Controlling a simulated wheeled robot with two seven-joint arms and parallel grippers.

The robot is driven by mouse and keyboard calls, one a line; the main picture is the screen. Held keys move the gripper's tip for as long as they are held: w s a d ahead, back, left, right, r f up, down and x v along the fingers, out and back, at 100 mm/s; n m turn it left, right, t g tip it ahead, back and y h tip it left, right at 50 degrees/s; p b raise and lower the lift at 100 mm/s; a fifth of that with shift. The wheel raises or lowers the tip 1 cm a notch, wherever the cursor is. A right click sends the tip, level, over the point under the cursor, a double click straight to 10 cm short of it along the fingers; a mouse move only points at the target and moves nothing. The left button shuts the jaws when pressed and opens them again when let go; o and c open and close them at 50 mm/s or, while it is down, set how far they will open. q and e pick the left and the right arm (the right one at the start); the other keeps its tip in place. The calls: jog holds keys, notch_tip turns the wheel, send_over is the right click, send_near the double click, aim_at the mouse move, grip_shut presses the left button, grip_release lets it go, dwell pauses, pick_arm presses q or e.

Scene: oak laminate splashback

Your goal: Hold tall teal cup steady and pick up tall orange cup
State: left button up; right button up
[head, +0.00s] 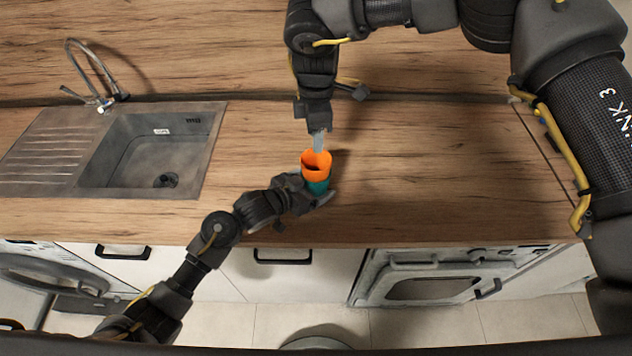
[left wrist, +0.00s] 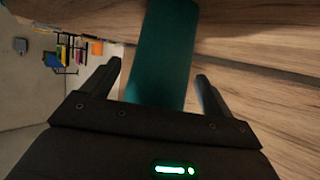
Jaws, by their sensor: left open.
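The tall orange cup (head: 316,166) sits inside the tall teal cup (head: 318,187), its rim and upper wall showing above the teal one on the worktop. My left gripper (head: 316,196) is low beside the teal cup. In the left wrist view the teal cup (left wrist: 162,60) stands between the spread fingers of that open gripper (left wrist: 157,85), with a gap to each finger. My right gripper (head: 319,145) points down from above at the orange cup's far rim. Its fingers overlap in the picture, so their opening and any contact with the rim are hidden.
A steel sink (head: 150,150) with a drainer and tap (head: 103,102) is at the left. The wooden worktop (head: 430,180) right of the cups is clear. The oak splashback (head: 180,45) rises behind. An oven (head: 430,285) and drawers are below the front edge.

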pick_arm(q)
jog(key=shift+x, duration=0.75)
jog(key=shift+c, duration=0.3)
